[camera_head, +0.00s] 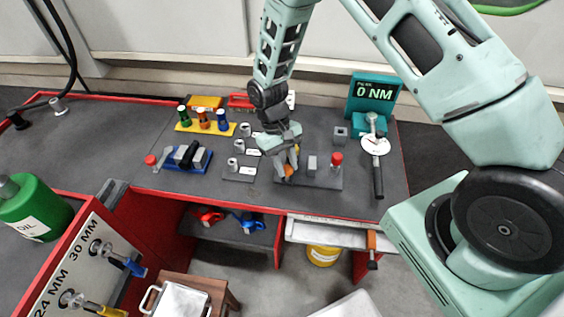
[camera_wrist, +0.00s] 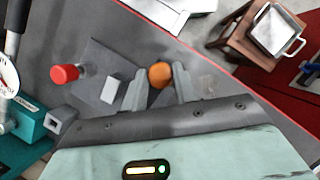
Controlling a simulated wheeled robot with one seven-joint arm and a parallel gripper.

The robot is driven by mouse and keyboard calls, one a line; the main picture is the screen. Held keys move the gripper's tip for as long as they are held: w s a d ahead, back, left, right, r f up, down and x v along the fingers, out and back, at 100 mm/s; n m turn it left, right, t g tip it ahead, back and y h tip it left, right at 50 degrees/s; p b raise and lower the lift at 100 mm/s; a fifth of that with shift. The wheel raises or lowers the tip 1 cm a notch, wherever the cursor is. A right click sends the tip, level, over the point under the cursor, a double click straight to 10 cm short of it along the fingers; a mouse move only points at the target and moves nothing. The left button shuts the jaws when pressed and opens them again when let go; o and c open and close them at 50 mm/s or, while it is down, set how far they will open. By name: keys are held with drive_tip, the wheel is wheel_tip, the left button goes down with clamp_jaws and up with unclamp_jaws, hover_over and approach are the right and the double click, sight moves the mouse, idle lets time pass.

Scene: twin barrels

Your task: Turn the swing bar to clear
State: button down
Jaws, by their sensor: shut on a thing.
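My gripper (camera_head: 288,173) reaches down over a dark plate (camera_head: 325,183) near the bench's front edge. It is shut on a round orange knob (camera_wrist: 160,75), which sits between both fingers in the wrist view. A grey block (camera_head: 312,163) stands beside the gripper on the plate, and a red-topped post (camera_head: 336,160) stands farther right. The wrist view also shows the grey block (camera_wrist: 113,90) and the red top (camera_wrist: 65,73). I cannot make out a swing bar clearly; whatever carries the knob is mostly hidden by my fingers.
A teal torque display (camera_head: 373,93) reading 0 NM and a wrench with a round white dial (camera_head: 375,146) are on the right. A blue fixture (camera_head: 183,158) and a yellow rack (camera_head: 205,124) are on the left. A metal tray (camera_head: 325,233) is below the front edge.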

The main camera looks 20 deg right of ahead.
drive_tip(key=shift+d, duration=0.15)
idle(0.4)
drive_tip(key=c, duration=1.1)
unclamp_jaws()
drive_tip(key=b+v, duration=0.3)
drive_tip(key=v, duration=1.4)
drive_tip(key=shift+s+r, duration=0.1)
drive_tip(key=shift+r, duration=0.2)
